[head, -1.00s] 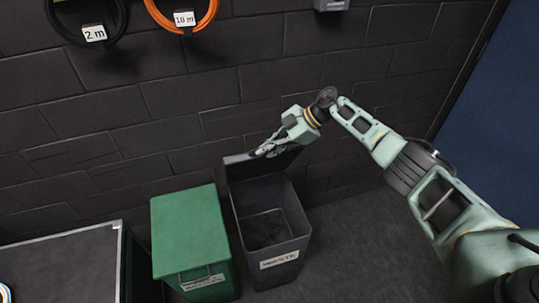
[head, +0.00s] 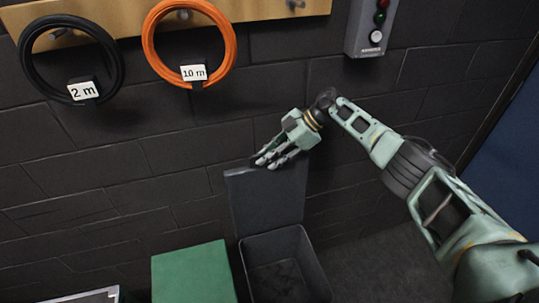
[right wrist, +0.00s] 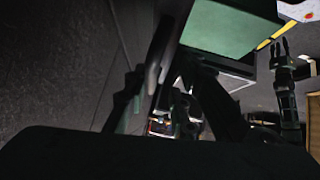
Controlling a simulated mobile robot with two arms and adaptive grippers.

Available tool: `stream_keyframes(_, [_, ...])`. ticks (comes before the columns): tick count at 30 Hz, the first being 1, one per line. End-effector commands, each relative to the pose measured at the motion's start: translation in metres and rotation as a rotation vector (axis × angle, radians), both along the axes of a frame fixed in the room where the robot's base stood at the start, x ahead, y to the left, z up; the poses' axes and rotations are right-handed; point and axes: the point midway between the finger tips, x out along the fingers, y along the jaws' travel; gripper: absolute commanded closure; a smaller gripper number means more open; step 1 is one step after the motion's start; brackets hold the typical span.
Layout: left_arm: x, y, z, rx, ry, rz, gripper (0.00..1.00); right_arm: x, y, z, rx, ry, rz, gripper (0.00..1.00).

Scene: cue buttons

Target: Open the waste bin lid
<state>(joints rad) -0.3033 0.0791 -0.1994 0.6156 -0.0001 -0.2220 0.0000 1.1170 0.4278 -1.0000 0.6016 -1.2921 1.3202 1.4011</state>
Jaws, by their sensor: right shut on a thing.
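The grey waste bin (head: 282,245) stands open by the dark wall, and its empty inside shows. Its lid (head: 265,205) is raised almost upright at the back of the bin. My right gripper (head: 268,162) is at the lid's top edge and shut on it. In the right wrist view the lid's dark edge (right wrist: 163,52) runs between dark finger parts; much there is in shadow.
A green bin (head: 193,272) with a shut lid stands left of the grey bin. A black cable coil (head: 117,50) and an orange one (head: 150,55) hang above. A grey button box (head: 369,28) is on the wall at upper right.

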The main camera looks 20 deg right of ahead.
Motion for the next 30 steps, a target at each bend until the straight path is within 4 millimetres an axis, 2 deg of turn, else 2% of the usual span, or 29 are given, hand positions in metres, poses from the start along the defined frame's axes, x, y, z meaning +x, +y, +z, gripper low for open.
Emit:
stream_keyframes(10, [0.002, 0.000, 0.000, -0.001, -0.004, -0.001, 0.72, 0.000, 0.002, -0.002, -0.004, -0.009, 0.007, 1.00])
stream_keyframes(11, [0.002, 0.000, 0.000, -0.001, -0.005, -0.001, 0.72, 0.000, 0.002, -0.002, -0.004, -0.009, 0.007, 0.74])
stream_keyframes(12, [0.003, 0.000, 0.000, -0.001, -0.006, -0.001, 0.72, 0.000, 0.002, -0.002, -0.003, -0.007, 0.007, 0.72])
stream_keyframes(23, [0.007, 0.003, 0.001, 0.002, -0.013, -0.002, 0.72, 0.000, -0.004, 0.003, -0.002, -0.004, 0.002, 0.72])
stream_keyframes(30, [0.006, 0.001, 0.000, 0.000, -0.010, -0.001, 0.72, -0.002, -0.034, 0.033, -0.003, -0.006, 0.001, 0.72])
